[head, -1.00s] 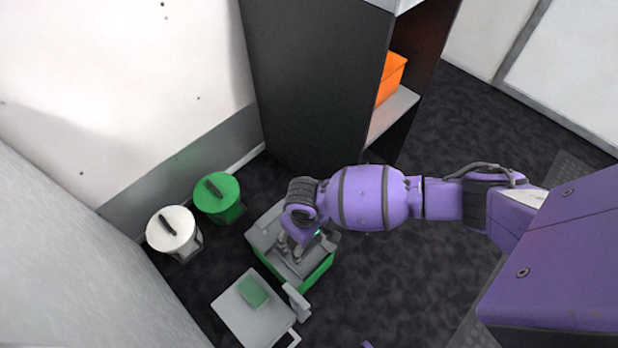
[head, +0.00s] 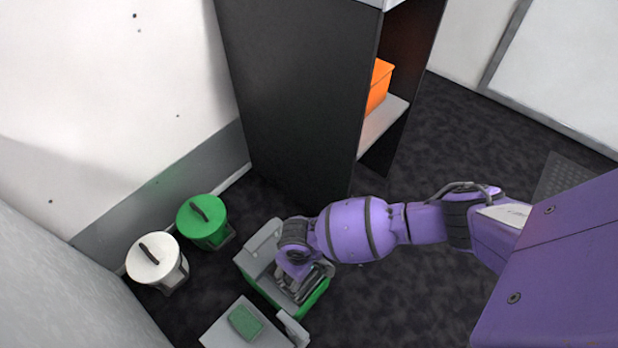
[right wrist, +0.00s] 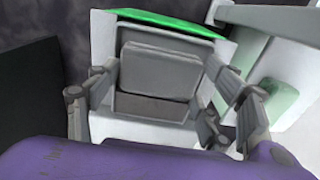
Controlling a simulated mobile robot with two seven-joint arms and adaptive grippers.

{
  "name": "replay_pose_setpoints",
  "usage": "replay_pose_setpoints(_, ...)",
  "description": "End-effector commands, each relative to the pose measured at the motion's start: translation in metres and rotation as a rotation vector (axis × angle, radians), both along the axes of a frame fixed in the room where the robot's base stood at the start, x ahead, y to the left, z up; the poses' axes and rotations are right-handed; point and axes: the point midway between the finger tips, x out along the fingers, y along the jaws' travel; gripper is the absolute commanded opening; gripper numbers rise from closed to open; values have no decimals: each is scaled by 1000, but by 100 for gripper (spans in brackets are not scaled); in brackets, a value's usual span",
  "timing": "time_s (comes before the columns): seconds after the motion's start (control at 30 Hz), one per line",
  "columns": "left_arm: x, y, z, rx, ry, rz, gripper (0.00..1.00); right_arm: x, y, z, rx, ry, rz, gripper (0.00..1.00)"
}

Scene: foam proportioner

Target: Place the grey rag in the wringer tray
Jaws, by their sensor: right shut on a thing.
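The wringer tray (head: 262,243) is the grey top of a green-sided bucket (head: 318,298) on the floor. My right gripper (head: 305,288) points down over it, and its fingers hide part of the tray. In the right wrist view, my fingers stand on either side of a grey, round-cornered block (right wrist: 158,72), which looks like the folded grey rag. The gripper is shut on it. The block lies over the tray, within its grey walls; I cannot tell whether it touches the tray floor. My left gripper is not in view.
A grey platform (head: 225,335) with a green pad (head: 246,322) stands just in front of the bucket. A green bin (head: 203,220) and a white bin (head: 153,260) stand to the left. A dark cabinet (head: 290,90) with an orange box (head: 379,85) rises behind. Floor at right is clear.

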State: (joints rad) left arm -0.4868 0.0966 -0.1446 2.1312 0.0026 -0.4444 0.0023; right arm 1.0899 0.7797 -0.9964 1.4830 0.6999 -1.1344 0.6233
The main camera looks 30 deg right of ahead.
Motion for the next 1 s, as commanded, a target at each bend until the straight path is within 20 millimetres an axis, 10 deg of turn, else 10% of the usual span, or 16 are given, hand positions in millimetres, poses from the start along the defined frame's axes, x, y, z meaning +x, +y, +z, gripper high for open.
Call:
replay_pose_setpoints(0.07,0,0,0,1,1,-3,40,2,1,-2,1,-3,1,47)
replay_pose_setpoints(0.1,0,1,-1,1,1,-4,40,2,1,-2,1,-4,1,75)
replay_pose_setpoints(0.23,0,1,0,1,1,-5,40,2,1,-2,1,-4,1,92)
replay_pose_setpoints(0.67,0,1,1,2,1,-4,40,3,0,3,0,-4,1,92)
replay_pose_setpoints(1.0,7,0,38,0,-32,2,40,4,1,72,3,-8,0,92)
